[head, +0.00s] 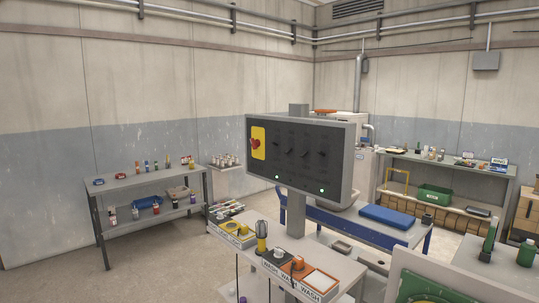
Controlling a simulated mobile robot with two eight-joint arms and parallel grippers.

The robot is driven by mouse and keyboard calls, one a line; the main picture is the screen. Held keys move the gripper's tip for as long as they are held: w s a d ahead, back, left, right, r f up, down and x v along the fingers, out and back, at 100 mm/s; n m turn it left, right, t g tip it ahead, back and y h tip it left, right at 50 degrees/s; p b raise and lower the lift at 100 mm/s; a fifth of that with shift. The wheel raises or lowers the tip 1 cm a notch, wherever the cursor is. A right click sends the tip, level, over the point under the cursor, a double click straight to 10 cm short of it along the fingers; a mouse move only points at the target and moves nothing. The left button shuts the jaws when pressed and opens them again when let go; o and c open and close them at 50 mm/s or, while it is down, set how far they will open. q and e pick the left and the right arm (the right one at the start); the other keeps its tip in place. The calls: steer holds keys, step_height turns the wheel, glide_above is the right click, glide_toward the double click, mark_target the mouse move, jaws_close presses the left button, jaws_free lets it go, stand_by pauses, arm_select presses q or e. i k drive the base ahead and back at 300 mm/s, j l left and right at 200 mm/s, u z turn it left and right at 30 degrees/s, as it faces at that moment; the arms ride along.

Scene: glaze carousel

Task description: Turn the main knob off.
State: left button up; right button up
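A dark control panel (335,180) in a grey housing stands on a post in the middle of the head view. At its left end is a red knob (255,144) on a yellow plate (259,155); I take it to be the main knob. Its exact setting is too small to read. Several small black knobs (289,150) sit to the right of it. Two green lamps, a left one (277,177) and a right one (322,190), glow along the panel's lower edge. Neither of my grippers is in view.
A bench (320,264) with yellow and orange items and a "WASH" label stands below the panel. A grey shelf table (140,180) stands at left, a blue-framed table (350,225) behind the panel, and a shelf (450,166) at right. Floor at front left (150,265) is clear.

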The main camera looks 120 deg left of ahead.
mark_target(255, 144)
steer(key=u, duration=4.1)
steer(key=i+j+u, duration=0.1)
steer(key=i+j, duration=0.15)
steer(key=i+j+u, duration=0.15)
steer(key=i, duration=0.3)
